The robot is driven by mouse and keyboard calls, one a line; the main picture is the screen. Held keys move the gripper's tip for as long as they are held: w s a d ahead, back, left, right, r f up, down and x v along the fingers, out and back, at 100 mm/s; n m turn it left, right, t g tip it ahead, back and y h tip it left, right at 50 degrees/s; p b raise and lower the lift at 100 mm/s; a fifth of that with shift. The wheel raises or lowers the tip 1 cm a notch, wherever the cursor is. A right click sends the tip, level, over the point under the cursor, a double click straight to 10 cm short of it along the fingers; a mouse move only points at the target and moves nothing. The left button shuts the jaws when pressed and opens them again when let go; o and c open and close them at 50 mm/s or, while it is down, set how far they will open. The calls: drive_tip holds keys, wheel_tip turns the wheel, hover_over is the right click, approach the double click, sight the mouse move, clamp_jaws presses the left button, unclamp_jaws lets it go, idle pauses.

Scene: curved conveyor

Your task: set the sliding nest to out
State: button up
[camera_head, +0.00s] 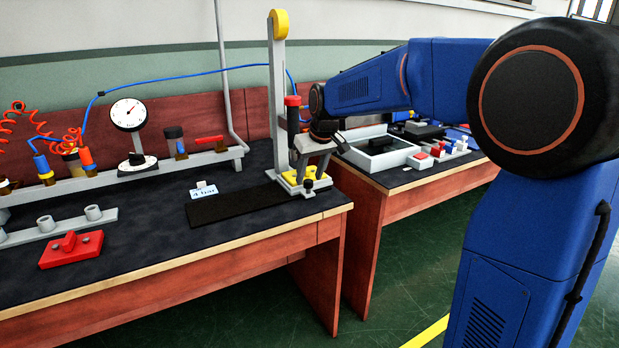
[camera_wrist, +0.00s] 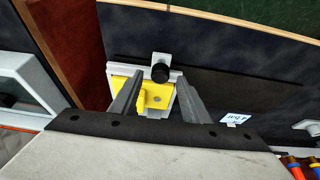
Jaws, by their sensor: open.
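The press stand (camera_head: 279,90) is a tall grey column with a yellow top near the right end of the dark bench. At its foot is the yellow nest (camera_head: 290,177) on a light grey base, with a black knob (camera_head: 308,184) at the front. In the wrist view the yellow nest (camera_wrist: 124,84) shows an upright yellow fin (camera_wrist: 141,101), and the black knob (camera_wrist: 160,72) lies just beyond it. My gripper (camera_head: 303,172) is open over the nest. In the wrist view its fingers (camera_wrist: 159,78) stand either side of the fin, apparently without touching it.
A black mat (camera_head: 235,205) with a "4 bar" card (camera_head: 203,192) lies left of the stand. A gauge (camera_head: 127,114), hoses and a red block (camera_head: 71,249) are further left. A second bench with a grey tray (camera_head: 378,150) stands close on the right.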

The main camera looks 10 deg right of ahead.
drive_tip(key=shift+w+f, duration=0.25)
drive_tip(key=shift+f, duration=0.4)
drive_tip(key=shift+c, duration=0.6)
clamp_jaws()
drive_tip(key=s+a, duration=0.2)
drive_tip(key=a, duration=0.6)
drive_tip(key=s+a, duration=0.2)
drive_tip(key=a, duration=0.6)
drive_tip(key=s+a, duration=0.2)
drive_tip(key=a, duration=0.7)
drive_tip(key=shift+s, duration=0.4)
drive_tip(key=shift+o, duration=0.6)
unclamp_jaws()
drive_tip(key=shift+a, duration=0.2)
drive_tip(key=v, duration=1.7)
drive_tip(key=shift+s+r, duration=0.15)
drive_tip(key=shift+s, duration=0.05)
